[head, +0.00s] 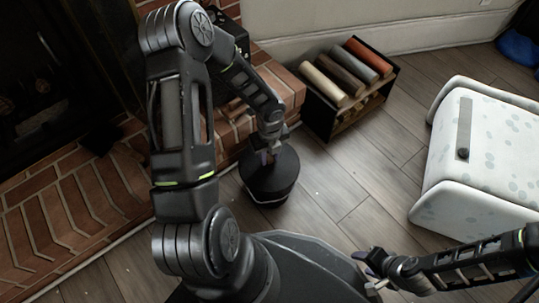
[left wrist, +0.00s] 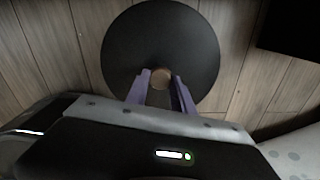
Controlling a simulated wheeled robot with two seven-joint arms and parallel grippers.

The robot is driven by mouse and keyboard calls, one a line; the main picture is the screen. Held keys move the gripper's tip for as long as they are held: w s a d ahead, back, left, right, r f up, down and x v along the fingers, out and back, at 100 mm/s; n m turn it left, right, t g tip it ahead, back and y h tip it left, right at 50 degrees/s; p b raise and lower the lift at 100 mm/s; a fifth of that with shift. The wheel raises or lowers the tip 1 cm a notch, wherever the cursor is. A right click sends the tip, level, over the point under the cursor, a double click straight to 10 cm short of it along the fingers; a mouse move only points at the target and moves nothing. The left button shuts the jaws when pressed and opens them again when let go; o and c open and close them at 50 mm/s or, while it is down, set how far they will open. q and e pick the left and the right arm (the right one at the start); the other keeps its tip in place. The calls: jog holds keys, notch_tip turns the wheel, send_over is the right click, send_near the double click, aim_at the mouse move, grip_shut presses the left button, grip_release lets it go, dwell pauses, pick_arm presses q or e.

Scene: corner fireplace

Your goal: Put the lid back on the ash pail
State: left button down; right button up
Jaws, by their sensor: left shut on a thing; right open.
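The round black lid (head: 272,165) shows in the head view over the dark ash pail (head: 266,195), on the floor beside the brick hearth. It covers the pail's mouth, and I cannot tell whether it is seated or slightly above the rim. In the left wrist view the lid (left wrist: 160,30) is a dark disc with a tan knob (left wrist: 161,78) at its middle. My left gripper (head: 264,156) is shut on this knob, its purple fingers (left wrist: 160,85) on either side. My right gripper (head: 376,272) is open and empty at the lower right, apart from the pail.
The brick hearth (head: 80,205) fills the left side. A dark rack (head: 322,118) of coloured rolls stands behind and right of the pail. A white spotted padded seat (head: 490,190) stands at the right. Blue cloth (head: 516,46) lies at the far right. Wood floor between is clear.

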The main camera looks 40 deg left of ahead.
dwell(0.4)
dwell(0.3)
pick_arm(q)
jog(key=c, duration=1)
grip_release()
jog(key=shift+o, duration=0.5)
jog(key=o, duration=0.4)
notch_tip(320, 180, up, 5)
jog(key=p, duration=0.5)
jog(key=shift+f, duration=0.1)
jog(key=shift+r+p, duration=1.15)
